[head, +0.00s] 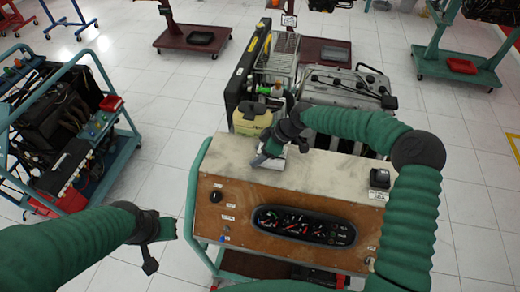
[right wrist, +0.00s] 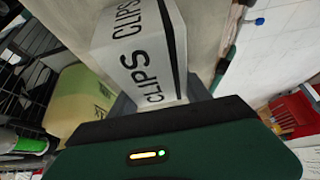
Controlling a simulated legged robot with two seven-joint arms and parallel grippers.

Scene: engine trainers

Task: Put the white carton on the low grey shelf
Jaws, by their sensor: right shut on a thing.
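The white carton (right wrist: 140,50) is printed "CLIPS" in black and fills the top middle of the right wrist view, between my gripper's fingers. In the head view it shows as a small white patch (head: 269,161) at the left end of the console top. My right gripper (head: 273,151) is shut on it, pointing down over that top. Whether the carton touches the top is hard to tell. My left gripper (head: 160,245) is low at the left, apart from the console; its jaw opening is unclear. I cannot pick out a low grey shelf for certain.
The console (head: 225,205) has a pale flat top and a gauge panel (head: 305,226). Behind it stand an engine (head: 340,85), a black radiator (head: 248,65) and a yellowish container (head: 250,120). A teal engine trolley (head: 125,150) is at the left, with open tiled floor between.

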